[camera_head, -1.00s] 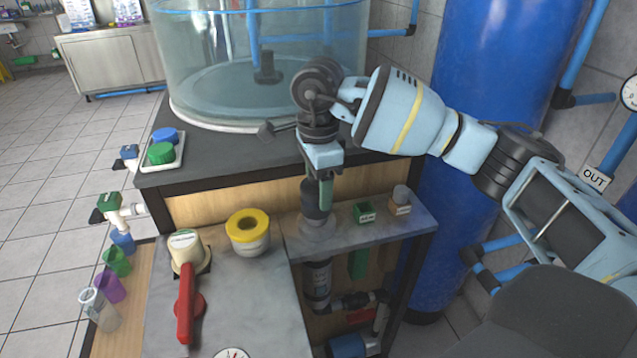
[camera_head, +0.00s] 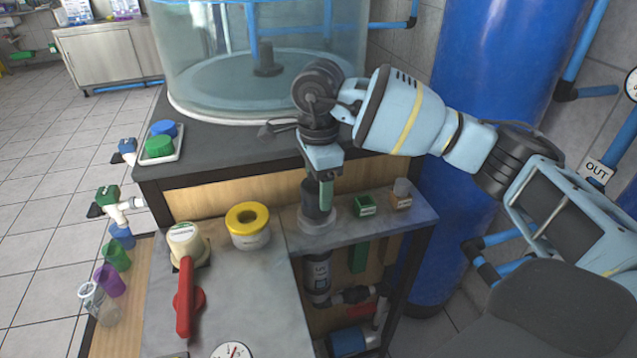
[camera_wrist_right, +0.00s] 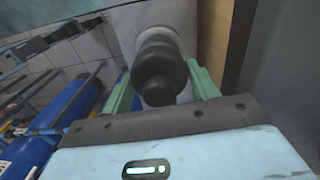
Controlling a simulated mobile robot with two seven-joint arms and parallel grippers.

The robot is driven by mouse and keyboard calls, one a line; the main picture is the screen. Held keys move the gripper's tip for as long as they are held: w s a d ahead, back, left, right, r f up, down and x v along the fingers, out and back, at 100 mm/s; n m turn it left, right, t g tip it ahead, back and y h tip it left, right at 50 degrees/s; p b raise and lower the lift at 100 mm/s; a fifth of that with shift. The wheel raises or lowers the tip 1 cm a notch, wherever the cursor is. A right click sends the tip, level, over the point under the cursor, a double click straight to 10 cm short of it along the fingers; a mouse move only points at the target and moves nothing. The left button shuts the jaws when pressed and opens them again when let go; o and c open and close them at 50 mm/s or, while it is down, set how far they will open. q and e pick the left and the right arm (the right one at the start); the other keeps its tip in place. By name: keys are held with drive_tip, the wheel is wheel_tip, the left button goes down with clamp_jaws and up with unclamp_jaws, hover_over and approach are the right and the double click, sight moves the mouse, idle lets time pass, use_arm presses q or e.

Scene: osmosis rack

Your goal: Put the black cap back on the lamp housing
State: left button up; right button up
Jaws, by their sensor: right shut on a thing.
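The black cap (camera_head: 314,195) sits upright at the grey collar on top of the lamp housing (camera_head: 317,275), which runs down through the grey shelf. My right gripper (camera_head: 326,196) points down from above and is shut on the cap. In the right wrist view the dark cap (camera_wrist_right: 160,65) lies between the two green fingers (camera_wrist_right: 162,92), with a pale round collar behind it. I cannot tell whether the cap is fully seated. My left gripper does not show.
A small green box (camera_head: 364,206) and a small wooden block (camera_head: 401,195) stand right of the cap on the shelf. A yellow-rimmed white container (camera_head: 249,240) and a red-handled valve (camera_head: 187,300) are to the left. A clear tank (camera_head: 262,60) stands behind.

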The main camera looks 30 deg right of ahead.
drive_tip(key=shift+f, duration=0.15)
drive_tip(key=shift+f, duration=0.2)
drive_tip(key=o, duration=1.5)
drive_tip(key=shift+r, duration=0.15)
